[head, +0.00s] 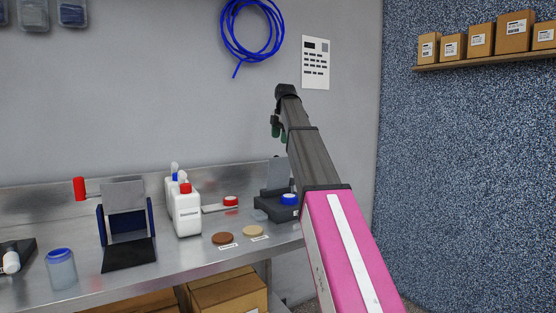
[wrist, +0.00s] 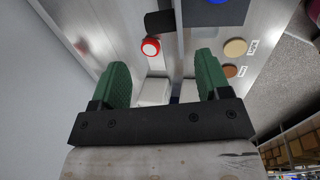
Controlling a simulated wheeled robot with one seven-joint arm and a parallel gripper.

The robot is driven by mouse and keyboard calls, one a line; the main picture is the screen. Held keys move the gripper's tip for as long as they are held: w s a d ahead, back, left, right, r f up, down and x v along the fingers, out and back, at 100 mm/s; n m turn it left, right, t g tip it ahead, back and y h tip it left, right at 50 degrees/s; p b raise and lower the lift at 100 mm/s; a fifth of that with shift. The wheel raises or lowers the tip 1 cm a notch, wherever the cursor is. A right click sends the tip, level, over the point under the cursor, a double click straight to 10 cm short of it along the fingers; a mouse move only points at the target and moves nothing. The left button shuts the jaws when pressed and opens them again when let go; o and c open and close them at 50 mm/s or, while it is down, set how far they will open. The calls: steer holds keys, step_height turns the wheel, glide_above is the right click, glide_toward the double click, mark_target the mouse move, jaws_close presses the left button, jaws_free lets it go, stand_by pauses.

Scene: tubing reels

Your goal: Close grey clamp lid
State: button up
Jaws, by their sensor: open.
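At the right end of the bench in the head view, a dark grey base holds a raised grey clamp lid (head: 278,173), standing up at its back. A blue ring (head: 289,199) sits at this base. In the wrist view the raised lid appears as a dark piece (wrist: 160,22) at the top, and part of the dark base (wrist: 215,13) is cut off by the frame edge. My gripper (head: 278,131) is above the clamp, near the wall, apart from the lid. Its green fingers (wrist: 162,66) are spread, with nothing held between them.
A white bottle with a red cap (head: 187,212), a red ring (head: 230,201), a brown disc (head: 223,238) and a tan disc (head: 253,231) stand left of the clamp. Farther left are a blue holder with a grey panel (head: 124,195) and a jar (head: 61,270). The wall is behind.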

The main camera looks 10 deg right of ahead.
mark_target(278, 158)
steer(key=x, duration=1)
steer(key=c, duration=1.1)
